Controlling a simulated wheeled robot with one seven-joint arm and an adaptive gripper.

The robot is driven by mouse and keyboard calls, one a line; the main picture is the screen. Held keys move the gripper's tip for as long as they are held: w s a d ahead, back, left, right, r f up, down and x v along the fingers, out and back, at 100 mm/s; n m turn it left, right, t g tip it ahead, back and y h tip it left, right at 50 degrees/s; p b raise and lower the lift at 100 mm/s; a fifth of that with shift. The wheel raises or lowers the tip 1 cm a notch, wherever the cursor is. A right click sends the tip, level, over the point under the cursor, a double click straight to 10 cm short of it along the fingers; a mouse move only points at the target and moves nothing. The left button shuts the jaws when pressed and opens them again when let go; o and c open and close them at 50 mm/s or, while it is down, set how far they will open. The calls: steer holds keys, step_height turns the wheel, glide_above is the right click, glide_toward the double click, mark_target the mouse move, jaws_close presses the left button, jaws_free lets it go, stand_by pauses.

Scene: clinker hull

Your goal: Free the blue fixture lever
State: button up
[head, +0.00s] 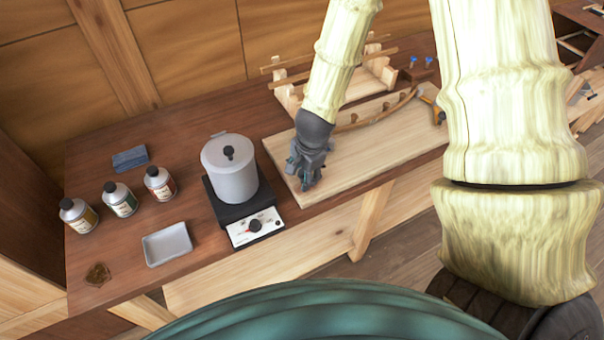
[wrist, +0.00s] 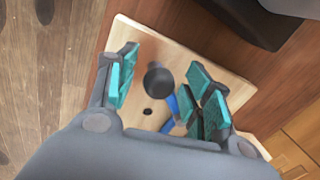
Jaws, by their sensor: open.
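In the wrist view, a blue lever (wrist: 172,106) shows between my open fingers, beside a dark round knob or post (wrist: 158,79) on the pale wooden board (wrist: 145,45). Part of the blue piece is hidden behind my gripper's right finger and body. My gripper (wrist: 166,88) is open, with one teal-padded finger to each side of the knob. Whether it touches either part cannot be told. In the head view my gripper (head: 308,172) points down over the left end of the board (head: 365,160) and hides the lever there.
A silver pot (head: 230,168) stands on a dark heater (head: 254,222) just left of the board. Several cans (head: 120,199) and a grey tray (head: 167,244) are farther left. A curved wooden strip (head: 378,117), a yellow-headed tool (head: 430,98) and small blue-topped pieces (head: 412,62) lie toward the right.

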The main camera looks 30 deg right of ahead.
step_height(320, 180, up, 11)
steer(key=s, duration=0.2)
steer(key=shift+s+d+r, duration=0.15)
steer(key=shift+d, duration=0.05)
stand_by(0.8)
